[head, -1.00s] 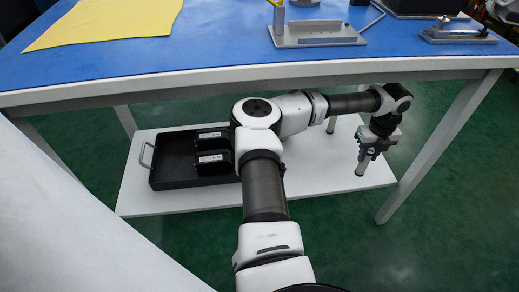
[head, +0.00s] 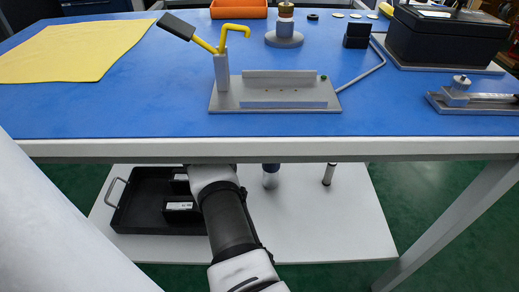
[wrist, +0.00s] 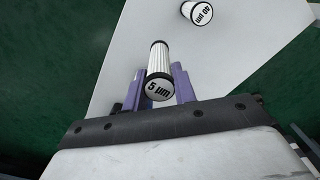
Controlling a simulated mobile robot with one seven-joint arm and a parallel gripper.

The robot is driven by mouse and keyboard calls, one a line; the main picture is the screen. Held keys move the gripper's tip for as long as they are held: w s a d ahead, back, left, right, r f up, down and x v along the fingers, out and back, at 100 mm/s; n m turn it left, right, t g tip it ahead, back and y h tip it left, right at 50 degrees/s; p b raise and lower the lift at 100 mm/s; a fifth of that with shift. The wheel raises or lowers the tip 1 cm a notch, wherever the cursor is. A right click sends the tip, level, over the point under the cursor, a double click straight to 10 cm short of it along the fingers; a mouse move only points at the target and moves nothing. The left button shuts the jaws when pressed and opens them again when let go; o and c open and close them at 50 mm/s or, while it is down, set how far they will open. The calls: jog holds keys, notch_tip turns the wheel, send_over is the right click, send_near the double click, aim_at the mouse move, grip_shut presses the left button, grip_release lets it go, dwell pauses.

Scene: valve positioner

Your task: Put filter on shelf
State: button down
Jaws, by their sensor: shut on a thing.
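In the wrist view, my gripper (wrist: 159,87) has its purple fingers shut on a white pleated filter (wrist: 159,62) with a "5 µm" end label. The filter shows against the white lower shelf (wrist: 112,63); whether it touches the shelf I cannot tell. A second filter, labelled "40 µm" (wrist: 196,13), stands on the shelf farther off, to the upper right. In the head view, the lower shelf (head: 350,228) lies under the table, with one filter (head: 329,173) showing on it. A dark-topped pale piece left of that filter may be my gripper's load; the tabletop hides most there.
A black tray (head: 130,217) with black blocks (head: 182,211) sits on the shelf's left. The blue table (head: 150,110) overhangs the shelf, with its front edge and right leg (head: 450,215) nearby. The shelf's right part is clear.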

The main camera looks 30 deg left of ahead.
aim_at(307, 160)
notch_tip(307, 160, down, 10)
jog(key=b, duration=0.3)
jog(key=shift+f, duration=0.15)
jog(key=c, duration=1.1)
grip_release()
notch_tip(307, 160, up, 12)
jog(key=p, duration=0.3)
jog(key=shift+r+p, duration=0.2)
jog(key=shift+p, duration=0.15)
jog(key=shift+s, duration=0.1)
